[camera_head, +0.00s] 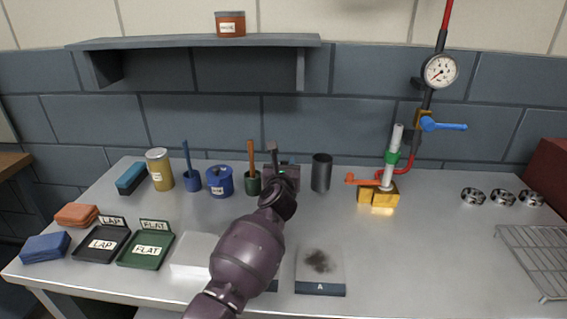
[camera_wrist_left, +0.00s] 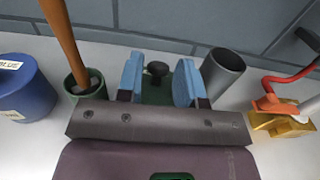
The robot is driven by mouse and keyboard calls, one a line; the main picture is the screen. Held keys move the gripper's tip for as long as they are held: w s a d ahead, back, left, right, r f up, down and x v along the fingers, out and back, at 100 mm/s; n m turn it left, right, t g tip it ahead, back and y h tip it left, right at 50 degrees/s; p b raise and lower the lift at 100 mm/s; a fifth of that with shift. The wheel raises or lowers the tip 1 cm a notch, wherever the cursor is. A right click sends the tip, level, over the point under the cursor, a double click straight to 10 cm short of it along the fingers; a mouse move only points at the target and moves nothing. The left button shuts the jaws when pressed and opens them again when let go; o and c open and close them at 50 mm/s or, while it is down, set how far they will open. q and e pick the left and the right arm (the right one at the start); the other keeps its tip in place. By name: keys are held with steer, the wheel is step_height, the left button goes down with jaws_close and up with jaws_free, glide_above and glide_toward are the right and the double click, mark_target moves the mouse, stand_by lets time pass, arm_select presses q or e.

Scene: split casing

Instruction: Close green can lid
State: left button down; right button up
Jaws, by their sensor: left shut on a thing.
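In the left wrist view, a dark green piece with a black knob (camera_wrist_left: 157,70), which looks like the green can's lid, sits between the blue finger pads of my left gripper (camera_wrist_left: 159,83). The gripper is shut on it. In the head view my left gripper (camera_head: 281,168) is at the back of the bench, between a green cup (camera_head: 253,186) and a dark grey cylinder (camera_head: 321,173). The gripper hides most of the green can and lid there. I cannot tell whether the lid is seated on the can. My right gripper is not in view.
The green cup holds an orange-handled tool (camera_head: 251,157). A blue can (camera_head: 220,182) stands to its left. A yellow block with a valve pipe (camera_head: 378,194) stands right of the cylinder. A stained plate marked A (camera_head: 320,270) lies at front.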

arm_select(q)
steer(key=shift+f, duration=0.35)
steer(key=c, duration=1)
jaws_free()
steer(key=shift+o, duration=1.1)
steer(key=shift+r, duration=0.25)
steer(key=shift+s, duration=0.1)
